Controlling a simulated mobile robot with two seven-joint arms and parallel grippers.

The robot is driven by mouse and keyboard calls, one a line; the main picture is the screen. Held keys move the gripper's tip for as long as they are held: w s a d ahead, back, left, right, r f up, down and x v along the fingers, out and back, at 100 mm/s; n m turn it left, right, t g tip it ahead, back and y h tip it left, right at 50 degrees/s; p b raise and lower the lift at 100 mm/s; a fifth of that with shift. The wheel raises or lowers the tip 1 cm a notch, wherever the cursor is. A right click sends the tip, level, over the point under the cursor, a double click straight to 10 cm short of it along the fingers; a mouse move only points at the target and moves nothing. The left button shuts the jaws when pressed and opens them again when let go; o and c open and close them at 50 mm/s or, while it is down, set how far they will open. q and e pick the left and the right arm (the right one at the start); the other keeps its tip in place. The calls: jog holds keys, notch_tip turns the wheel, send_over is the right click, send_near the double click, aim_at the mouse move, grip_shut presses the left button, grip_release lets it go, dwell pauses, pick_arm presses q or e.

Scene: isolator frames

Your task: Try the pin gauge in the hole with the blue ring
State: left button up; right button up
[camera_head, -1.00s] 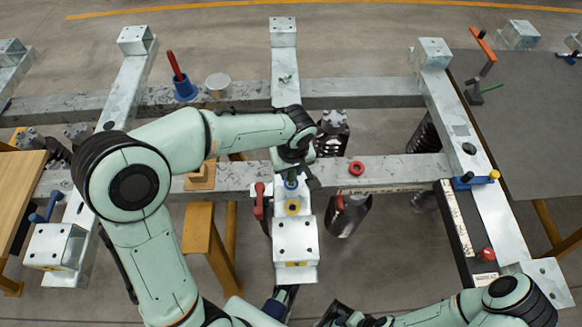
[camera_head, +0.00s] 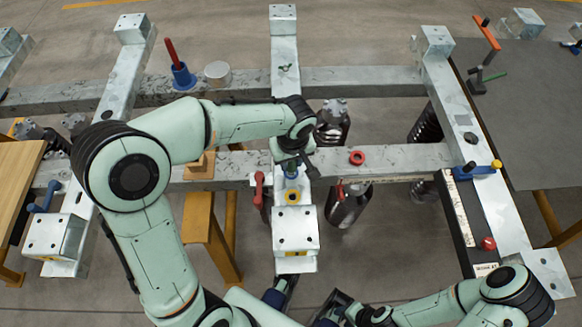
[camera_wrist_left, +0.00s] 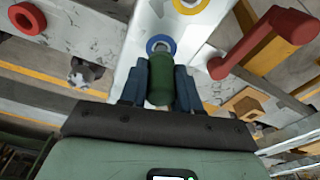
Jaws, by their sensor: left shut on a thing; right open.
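My left gripper (camera_head: 291,168) is shut on the pin gauge, whose green handle (camera_wrist_left: 161,80) shows between the dark blue fingers in the left wrist view. The blue ring (camera_wrist_left: 160,44) lies on the pale metal beam just beyond the handle's end. In the head view the gripper is over the beam around this ring, and the ring is mostly hidden. I cannot tell whether the pin's tip is in the hole. The yellow ring (camera_head: 293,197) is nearer the front of the beam. My right gripper (camera_head: 333,310) is open at the bottom edge, partly cut off.
A red-handled clamp (camera_head: 259,188) stands close to the left of the beam. A red ring (camera_head: 357,158) lies on the cross rail to the right. A blue holder with a red handle (camera_head: 181,76) stands at the back left. Dark gaps lie between the rails.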

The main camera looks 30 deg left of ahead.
pick_arm(q)
jog(key=shift+r, duration=0.15)
jog(key=shift+r+p, duration=2.65)
jog(key=shift+r, duration=1)
